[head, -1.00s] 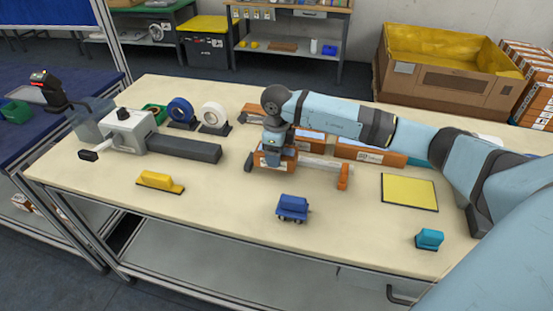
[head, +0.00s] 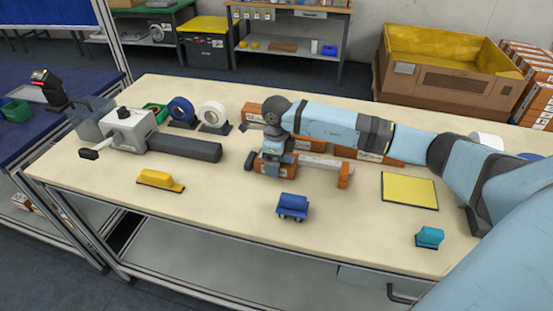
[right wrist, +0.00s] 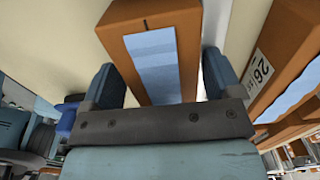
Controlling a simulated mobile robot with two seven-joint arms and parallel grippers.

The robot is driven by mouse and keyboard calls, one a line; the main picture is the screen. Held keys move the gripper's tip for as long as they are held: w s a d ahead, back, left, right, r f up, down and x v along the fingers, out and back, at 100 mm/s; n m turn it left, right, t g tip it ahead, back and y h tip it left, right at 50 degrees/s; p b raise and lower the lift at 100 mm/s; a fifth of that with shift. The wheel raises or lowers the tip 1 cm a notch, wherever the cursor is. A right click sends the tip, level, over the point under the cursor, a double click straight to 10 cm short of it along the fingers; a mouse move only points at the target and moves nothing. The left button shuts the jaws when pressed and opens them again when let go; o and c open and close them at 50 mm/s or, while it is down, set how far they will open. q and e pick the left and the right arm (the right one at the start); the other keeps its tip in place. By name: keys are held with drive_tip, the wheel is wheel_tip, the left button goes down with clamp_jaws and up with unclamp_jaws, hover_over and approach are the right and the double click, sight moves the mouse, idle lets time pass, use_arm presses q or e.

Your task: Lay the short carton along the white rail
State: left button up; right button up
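The short carton (head: 274,172) is orange-brown and sits between the fingers of my right gripper (head: 272,157). In the right wrist view the carton (right wrist: 160,50) shows a pale blue label, with a finger close against each side. The white rail (head: 318,161) runs to the right from behind the carton, with an orange end stop (head: 344,175) at its right. The carton is at the rail's left part; my gripper hides the contact, so I cannot tell whether it touches the rail or table. My left gripper is out of view.
More orange cartons stand behind the rail, one at right (head: 368,156). A grey machine (head: 130,128) with a dark bar is at left.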

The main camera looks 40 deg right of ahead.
drive_tip(key=shift+f, duration=0.2)
drive_tip(key=shift+w+d+r, duration=0.1)
drive_tip(key=shift+d+r, duration=0.05)
drive_tip(key=shift+r, duration=0.5)
wheel_tip(320, 180, up, 11)
drive_tip(key=shift+r, duration=0.2)
drive_tip(key=shift+f, duration=0.1)
